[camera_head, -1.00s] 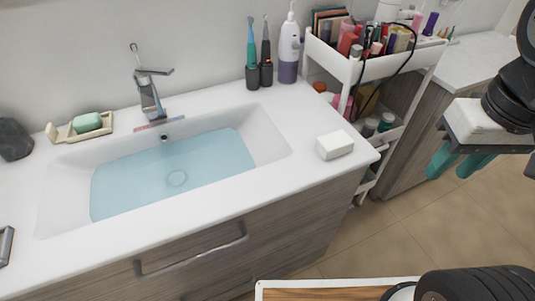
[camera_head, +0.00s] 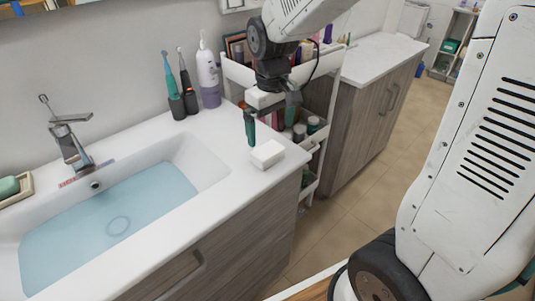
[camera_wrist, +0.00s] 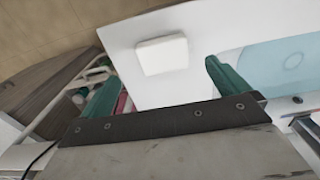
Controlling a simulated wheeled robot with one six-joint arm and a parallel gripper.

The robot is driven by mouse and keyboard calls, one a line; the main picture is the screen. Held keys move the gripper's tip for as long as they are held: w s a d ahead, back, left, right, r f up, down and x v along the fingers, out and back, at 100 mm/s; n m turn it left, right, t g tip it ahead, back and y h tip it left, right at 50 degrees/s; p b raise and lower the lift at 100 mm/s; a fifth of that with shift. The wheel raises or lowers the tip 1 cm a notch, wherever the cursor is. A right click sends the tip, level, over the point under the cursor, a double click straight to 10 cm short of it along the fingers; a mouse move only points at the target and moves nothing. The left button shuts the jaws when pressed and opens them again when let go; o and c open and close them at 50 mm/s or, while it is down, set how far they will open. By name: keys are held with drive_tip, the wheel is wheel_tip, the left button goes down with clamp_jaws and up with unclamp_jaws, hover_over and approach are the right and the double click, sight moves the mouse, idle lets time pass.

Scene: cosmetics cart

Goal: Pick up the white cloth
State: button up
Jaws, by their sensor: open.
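The white cloth (camera_head: 267,153) looks like a small folded block lying flat on the white counter near its right end, beside the sink. In the wrist view the cloth (camera_wrist: 162,55) lies beyond the fingertips, roughly between them sideways. My gripper (camera_head: 268,121) is open and empty, its teal fingers pointing down just above and behind the cloth in the head view. The fingers (camera_wrist: 158,80) are apart in the wrist view with nothing between them. I cannot tell the exact height above the counter.
The sink (camera_head: 205,158) holds bluish water left of the cloth. Toothbrushes (camera_head: 187,88) and a white-purple pump bottle (camera_head: 208,75) stand behind on the counter. A white cart (camera_head: 240,74) with cosmetics stands close behind my gripper. The counter's front edge is close to the cloth.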

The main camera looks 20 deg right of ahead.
sight(268, 149)
drive_tip(key=shift+w+f, duration=0.2)
drive_tip(key=shift+f, duration=0.25)
drive_tip(key=f, duration=0.7)
drive_tip(key=shift+w+a+f, duration=0.15)
drive_tip(key=shift+w+a, duration=0.05)
drive_tip(key=shift+a, duration=0.1)
drive_tip(key=c, duration=1)
